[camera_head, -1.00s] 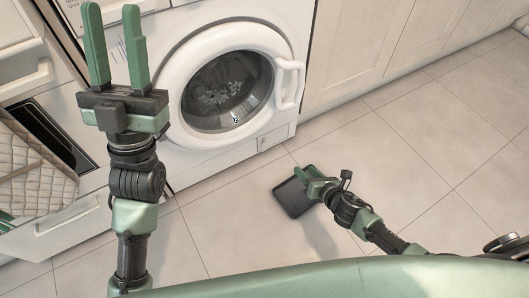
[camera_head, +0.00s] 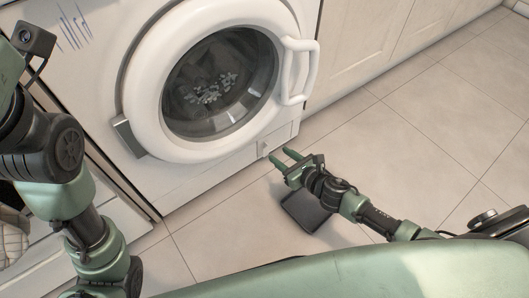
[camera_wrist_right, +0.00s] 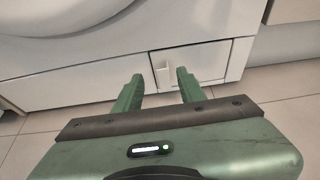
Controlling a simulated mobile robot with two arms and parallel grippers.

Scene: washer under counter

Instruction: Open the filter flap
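The washer (camera_head: 100,100) has a small square filter flap (camera_head: 283,138) low on its front at the right corner. In the right wrist view the flap (camera_wrist_right: 208,62) looks closed, with a small upright grip (camera_wrist_right: 162,75) at its left side. My right gripper (camera_head: 284,157) is just in front of the flap, low over the floor. In the wrist view its green fingers (camera_wrist_right: 160,82) are apart with nothing between them, one to each side of the grip's position in the picture. I cannot tell contact. My left arm shows at the left edge; its fingers are out of frame.
The round washer door (camera_head: 218,82) is shut above the flap, its white handle (camera_head: 298,72) at the right. Floor to the right is clear, beside white cabinets (camera_head: 365,40).

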